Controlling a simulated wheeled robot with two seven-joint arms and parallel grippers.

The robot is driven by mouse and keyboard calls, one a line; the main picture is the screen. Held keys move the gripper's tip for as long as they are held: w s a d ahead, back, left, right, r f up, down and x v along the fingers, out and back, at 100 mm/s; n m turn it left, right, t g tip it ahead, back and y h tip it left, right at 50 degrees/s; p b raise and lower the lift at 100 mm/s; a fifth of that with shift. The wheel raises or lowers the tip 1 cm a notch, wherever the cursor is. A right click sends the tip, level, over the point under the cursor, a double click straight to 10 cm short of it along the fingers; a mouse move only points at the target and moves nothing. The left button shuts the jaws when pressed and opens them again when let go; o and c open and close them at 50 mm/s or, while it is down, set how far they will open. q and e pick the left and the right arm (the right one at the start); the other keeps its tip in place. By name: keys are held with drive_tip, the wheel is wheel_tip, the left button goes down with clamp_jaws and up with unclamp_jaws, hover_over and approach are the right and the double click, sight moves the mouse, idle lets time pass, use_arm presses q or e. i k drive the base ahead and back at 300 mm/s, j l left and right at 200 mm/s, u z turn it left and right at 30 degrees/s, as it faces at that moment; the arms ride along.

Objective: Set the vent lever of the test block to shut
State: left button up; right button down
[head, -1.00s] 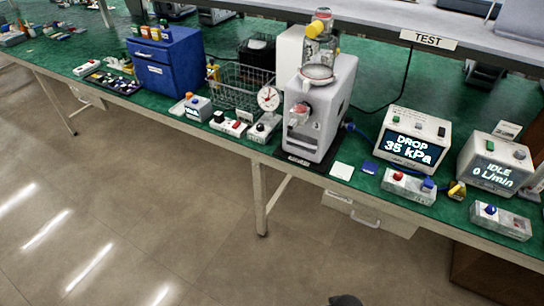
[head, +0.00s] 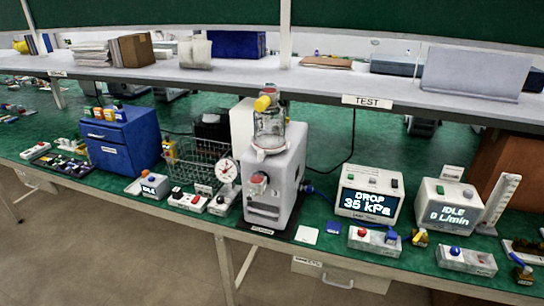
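A low white block (head: 366,246) with a red knob and a blue part on top stands in front of the display box reading "DROP 35 kPa" (head: 368,195). A yellow fitting (head: 420,238) is at its right. Another low white block (head: 466,263) with a blue knob stands in front of the display box reading "IDLE 0 L/min" (head: 446,208). I cannot tell which block is the test block, and no vent lever position is readable at this size. Neither of my grippers is in view.
A grey machine (head: 285,186) holds a clear canister (head: 268,130) with a yellow cap. Left of it are a dial gauge (head: 227,170), a wire basket (head: 187,174) and a blue drawer box (head: 121,145). A shelf labelled TEST (head: 367,101) overhangs the green bench.

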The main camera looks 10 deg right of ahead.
sight(423, 231)
drive_tip(key=k+j+z, duration=0.1)
drive_tip(key=z, duration=1.35)
